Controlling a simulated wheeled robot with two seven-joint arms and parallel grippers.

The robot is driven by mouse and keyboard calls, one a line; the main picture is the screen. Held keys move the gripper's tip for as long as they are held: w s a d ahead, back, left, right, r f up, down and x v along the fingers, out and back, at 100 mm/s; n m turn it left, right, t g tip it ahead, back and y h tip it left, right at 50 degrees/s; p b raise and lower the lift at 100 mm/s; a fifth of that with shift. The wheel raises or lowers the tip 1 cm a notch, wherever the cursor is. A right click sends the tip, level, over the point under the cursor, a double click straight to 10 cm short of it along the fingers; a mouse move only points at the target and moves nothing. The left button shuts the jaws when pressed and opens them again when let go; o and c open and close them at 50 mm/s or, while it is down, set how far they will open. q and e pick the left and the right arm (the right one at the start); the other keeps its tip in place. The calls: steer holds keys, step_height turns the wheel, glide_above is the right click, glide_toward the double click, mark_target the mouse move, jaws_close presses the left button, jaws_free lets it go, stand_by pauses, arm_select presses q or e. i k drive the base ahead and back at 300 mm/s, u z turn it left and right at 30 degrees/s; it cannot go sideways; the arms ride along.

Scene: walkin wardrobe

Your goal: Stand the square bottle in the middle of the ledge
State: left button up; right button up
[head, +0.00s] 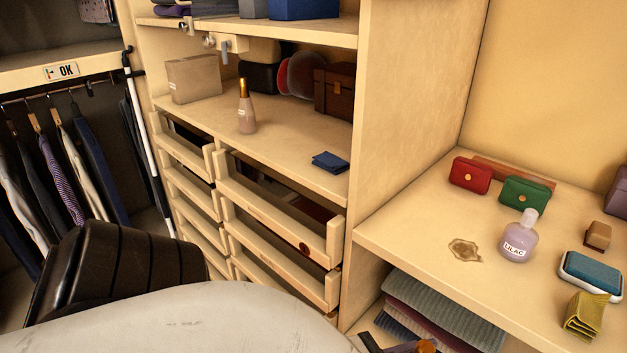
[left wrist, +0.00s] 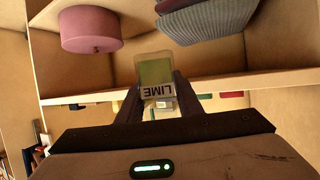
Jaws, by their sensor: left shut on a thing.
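The square bottle (left wrist: 156,72) is clear with green contents and a white label reading LIME, which looks upside down in the left wrist view. My left gripper (left wrist: 146,104) is shut on it. In the head view, only a dark tip and an orange piece show at the bottom edge, too cut off to identify surely. A broad ledge (head: 400,232) is at the right in the head view. My right gripper is not in view.
Red (head: 470,175) and green (head: 525,193) purses stand at the ledge's back. A blue-topped box (head: 590,275) and yellow wallet (head: 585,315) lie at its right. Folded cloths (head: 440,310) are below. A pink round box (left wrist: 90,30) shows in the wrist view. Drawers (head: 280,215) stand partly open.

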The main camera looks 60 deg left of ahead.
mark_target(213, 111)
steer(key=z, duration=1.75)
steer(key=k, duration=2.1)
steer(key=u, duration=2.45)
